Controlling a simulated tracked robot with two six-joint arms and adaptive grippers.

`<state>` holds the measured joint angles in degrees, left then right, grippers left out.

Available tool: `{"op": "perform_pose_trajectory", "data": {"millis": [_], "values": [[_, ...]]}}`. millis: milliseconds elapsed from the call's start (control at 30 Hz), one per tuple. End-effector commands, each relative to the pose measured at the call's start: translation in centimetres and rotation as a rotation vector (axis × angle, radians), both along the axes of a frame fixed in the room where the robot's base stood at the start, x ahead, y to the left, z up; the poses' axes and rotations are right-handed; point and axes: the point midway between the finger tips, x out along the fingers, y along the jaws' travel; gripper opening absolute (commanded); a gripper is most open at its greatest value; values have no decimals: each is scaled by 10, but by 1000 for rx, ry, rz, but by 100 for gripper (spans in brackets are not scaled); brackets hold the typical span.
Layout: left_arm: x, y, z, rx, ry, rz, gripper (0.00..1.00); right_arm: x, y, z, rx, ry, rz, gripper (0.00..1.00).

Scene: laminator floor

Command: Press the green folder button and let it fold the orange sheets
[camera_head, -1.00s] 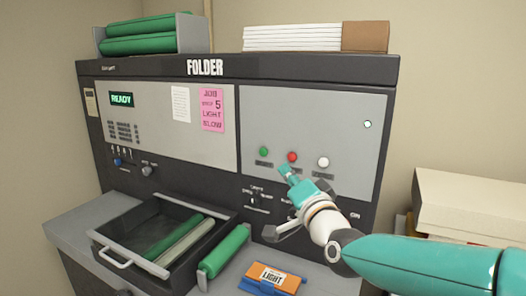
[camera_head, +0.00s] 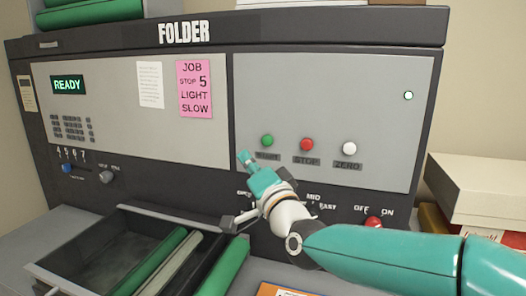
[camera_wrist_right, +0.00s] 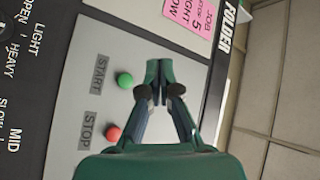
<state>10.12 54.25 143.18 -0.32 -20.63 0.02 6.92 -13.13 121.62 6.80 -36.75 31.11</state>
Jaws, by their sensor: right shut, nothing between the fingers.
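The green START button (camera_head: 267,141) sits on the grey panel of the folder, left of the red STOP button (camera_head: 306,145) and the white ZERO button (camera_head: 349,148). My right gripper (camera_head: 243,157) is shut and empty, with its tips just left of and a little below the green button in the head view. In the right wrist view the shut fingertips (camera_wrist_right: 158,66) lie to the right of the green button (camera_wrist_right: 125,81), apart from it in the picture. The orange sheets (camera_head: 285,290) show only as an edge at the bottom. My left gripper is not in view.
The folder display (camera_head: 67,85) reads READY. A pink note (camera_head: 194,89) reads JOB STOP 5 LIGHT SLOW. A red OFF/ON switch (camera_head: 373,222) is at lower right. An open dark tray (camera_head: 85,262) with rollers is at lower left. White boxes (camera_head: 485,190) stand right.

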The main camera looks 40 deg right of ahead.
Motion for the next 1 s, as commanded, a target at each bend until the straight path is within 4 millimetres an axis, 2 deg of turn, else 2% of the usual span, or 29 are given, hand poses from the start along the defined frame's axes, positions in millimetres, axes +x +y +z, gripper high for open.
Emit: {"op": "perform_pose_trajectory", "data": {"millis": [300, 567, 767, 1000], "values": [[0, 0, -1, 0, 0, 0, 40, -9, -10, -1, -1, 0, -23, 0], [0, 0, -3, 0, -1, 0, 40, -6, -19, -2, -1, -1, -29, 0], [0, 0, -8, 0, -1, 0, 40, 3, -38, -3, -2, 2, -31, 0], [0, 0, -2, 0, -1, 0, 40, 18, -68, -2, -1, 4, -32, 0]]}}
